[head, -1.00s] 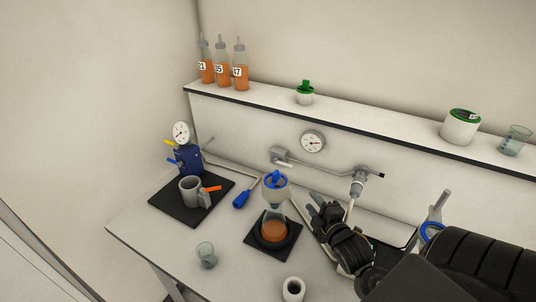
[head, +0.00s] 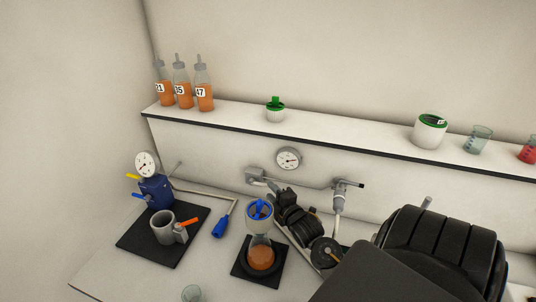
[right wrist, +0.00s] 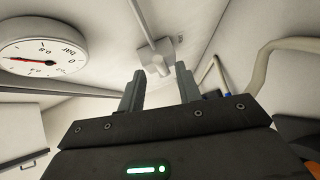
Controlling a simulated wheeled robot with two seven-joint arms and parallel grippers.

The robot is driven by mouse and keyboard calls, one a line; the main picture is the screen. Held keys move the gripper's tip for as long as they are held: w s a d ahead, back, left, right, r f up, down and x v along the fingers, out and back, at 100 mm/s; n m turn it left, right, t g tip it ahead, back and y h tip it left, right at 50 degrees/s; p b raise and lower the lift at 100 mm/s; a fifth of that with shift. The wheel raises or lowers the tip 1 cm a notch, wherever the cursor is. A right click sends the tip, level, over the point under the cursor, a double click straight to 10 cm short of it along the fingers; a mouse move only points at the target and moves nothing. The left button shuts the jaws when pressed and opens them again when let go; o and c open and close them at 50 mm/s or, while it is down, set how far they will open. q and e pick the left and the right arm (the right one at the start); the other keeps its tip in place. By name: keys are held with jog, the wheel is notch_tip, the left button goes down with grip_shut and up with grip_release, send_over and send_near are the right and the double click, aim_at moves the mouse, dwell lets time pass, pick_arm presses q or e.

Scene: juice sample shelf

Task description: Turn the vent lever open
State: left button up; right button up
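A grey wall fitting (head: 255,175) with a short bar sits left of the round gauge. In the right wrist view a grey fitting (right wrist: 158,58) with a thin bar lies just beyond my fingertips. A second wall valve (head: 340,193) with a thin dark-tipped handle stands to the right. No label shows which is the vent lever. My right gripper (head: 272,187) is open and empty near the left fitting; it also shows in the right wrist view (right wrist: 160,82). My left gripper is out of view.
A gauge (head: 288,159) hangs on the wall. The shelf (head: 350,139) above holds bottles and containers.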

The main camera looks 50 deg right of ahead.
aim_at(261, 184)
jog(key=x, duration=0.3)
jog(key=shift+w+p, duration=0.2)
jog(key=shift+p, duration=0.2)
jog(key=shift+d, duration=0.1)
grip_shut()
